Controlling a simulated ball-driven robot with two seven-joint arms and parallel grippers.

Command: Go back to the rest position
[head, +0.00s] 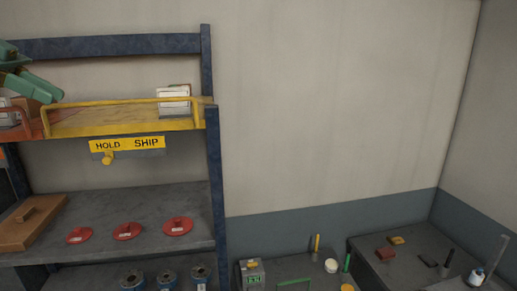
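My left gripper (36,87) is green and shows at the far left edge, in front of the upper shelf of a dark blue rack. Its fingers overlap in this view, so I cannot tell whether it is open or shut. A brown box and a pale item show partly hidden behind and below it. My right gripper is not in view.
The rack's yellow tray (125,121) holds a white box (174,99), above a HOLD SHIP sign (127,144). Red discs (127,231) and a brown wooden lid (30,222) lie on the grey shelf below. Low benches with small items stand right; the wall between is bare.

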